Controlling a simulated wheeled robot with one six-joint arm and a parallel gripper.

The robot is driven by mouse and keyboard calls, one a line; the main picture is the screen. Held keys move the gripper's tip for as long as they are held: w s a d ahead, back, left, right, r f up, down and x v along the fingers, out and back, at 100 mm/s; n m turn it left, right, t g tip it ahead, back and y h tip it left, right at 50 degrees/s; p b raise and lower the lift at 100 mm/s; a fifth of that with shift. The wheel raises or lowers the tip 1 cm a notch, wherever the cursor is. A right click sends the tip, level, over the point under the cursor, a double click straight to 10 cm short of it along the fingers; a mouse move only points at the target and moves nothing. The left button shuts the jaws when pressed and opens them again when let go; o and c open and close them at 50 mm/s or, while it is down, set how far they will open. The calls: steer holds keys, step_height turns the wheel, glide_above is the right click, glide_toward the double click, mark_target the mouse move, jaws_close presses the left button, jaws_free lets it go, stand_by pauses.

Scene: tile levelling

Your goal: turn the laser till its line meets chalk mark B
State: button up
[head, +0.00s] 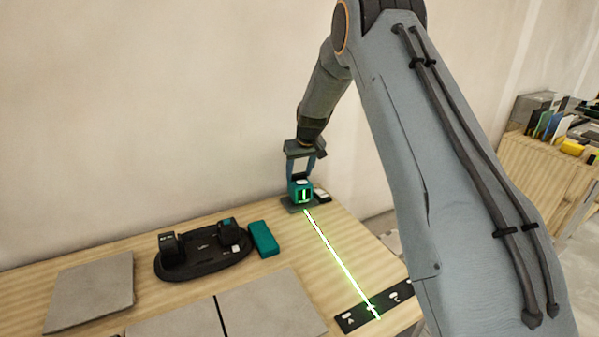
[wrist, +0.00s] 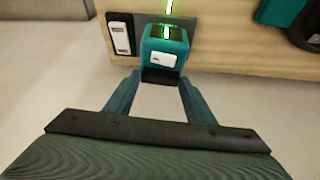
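The teal laser (head: 300,190) stands on a dark plate near the wall, and its green line (head: 340,259) runs over the bench toward the front right. The line crosses the dark mark board (head: 349,320) at its middle mark, between A and C. The middle letter is washed out by the glow. My gripper (head: 305,172) is at the laser from above, its fingers apart. In the wrist view, the fingertips (wrist: 160,74) are at the near end of the laser (wrist: 179,47), one toward each side. I cannot tell whether they press on it.
A black tray (head: 205,262) with dark devices and a teal box (head: 263,239) stand left of the line. Grey tiles (head: 90,290) lie in front and at left. A side bench (head: 555,175) is at right.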

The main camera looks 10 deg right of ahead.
steer(key=o, duration=0.3)
steer(key=shift+r, duration=0.1)
steer(key=b+v, duration=0.2)
steer(key=v, duration=0.5)
steer(key=shift+r, duration=0.25)
steer(key=shift+s, duration=0.15)
steer(key=s+f+m+g, duration=0.1)
steer(key=s+f, duration=0.1)
steer(key=s, duration=1.9)
steer(key=s+f+m+g, duration=0.1)
steer(key=s+f+g, duration=0.1)
steer(key=s, duration=1.9)
steer(key=shift+s+g+h, duration=0.25)
steer(key=shift+g+h, duration=0.05)
steer(key=shift+h, duration=0.1)
steer(key=shift+a, duration=0.2)
